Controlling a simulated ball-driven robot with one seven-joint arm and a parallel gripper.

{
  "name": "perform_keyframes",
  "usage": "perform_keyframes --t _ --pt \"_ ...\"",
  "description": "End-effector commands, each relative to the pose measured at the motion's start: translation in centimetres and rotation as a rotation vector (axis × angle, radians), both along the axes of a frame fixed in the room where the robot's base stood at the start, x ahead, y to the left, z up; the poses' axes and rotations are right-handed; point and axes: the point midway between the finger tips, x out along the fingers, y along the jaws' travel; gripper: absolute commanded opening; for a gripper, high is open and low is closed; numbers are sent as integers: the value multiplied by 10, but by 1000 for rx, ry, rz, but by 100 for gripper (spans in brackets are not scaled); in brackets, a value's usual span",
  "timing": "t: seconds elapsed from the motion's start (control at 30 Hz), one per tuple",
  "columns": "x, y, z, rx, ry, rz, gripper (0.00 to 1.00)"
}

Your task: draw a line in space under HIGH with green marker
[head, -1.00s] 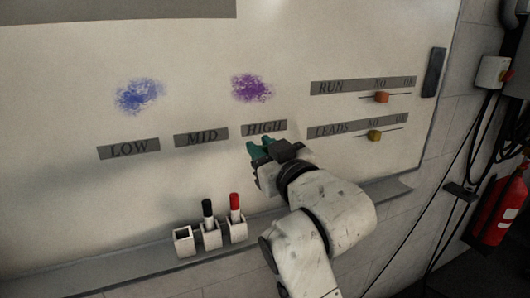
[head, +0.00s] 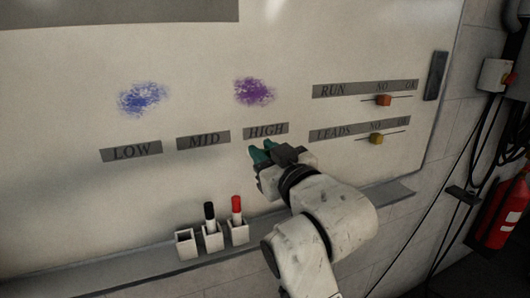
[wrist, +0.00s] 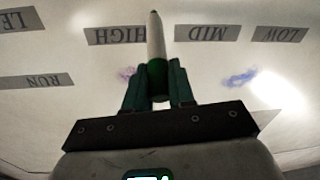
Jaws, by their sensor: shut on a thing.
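The HIGH label (head: 266,131) is a grey strip on the whiteboard; it shows upside down in the wrist view (wrist: 116,36). My gripper (head: 259,154) is just below HIGH in the head view, its teal fingers toward the board, hiding part of the space under the label. In the wrist view my gripper (wrist: 157,88) is shut on the green marker (wrist: 157,72), which has a green band, a pale body and a dark tip pointing up in the picture. The tip shows to the right of HIGH there. I cannot tell whether it touches the board.
MID (head: 203,140) and LOW (head: 131,151) labels are left of HIGH. Purple (head: 254,91) and blue (head: 142,98) scribbles are above. Holders with a black marker (head: 210,216) and a red marker (head: 237,208) are below. Orange (head: 384,100) and yellow (head: 376,139) sliders are at right.

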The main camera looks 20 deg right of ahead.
Motion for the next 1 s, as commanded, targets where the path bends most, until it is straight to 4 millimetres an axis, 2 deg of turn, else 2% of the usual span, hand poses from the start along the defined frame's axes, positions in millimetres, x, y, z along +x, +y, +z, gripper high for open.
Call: perform_keyframes --t 1.0 --pt "14 0 0 0 0 0 0"
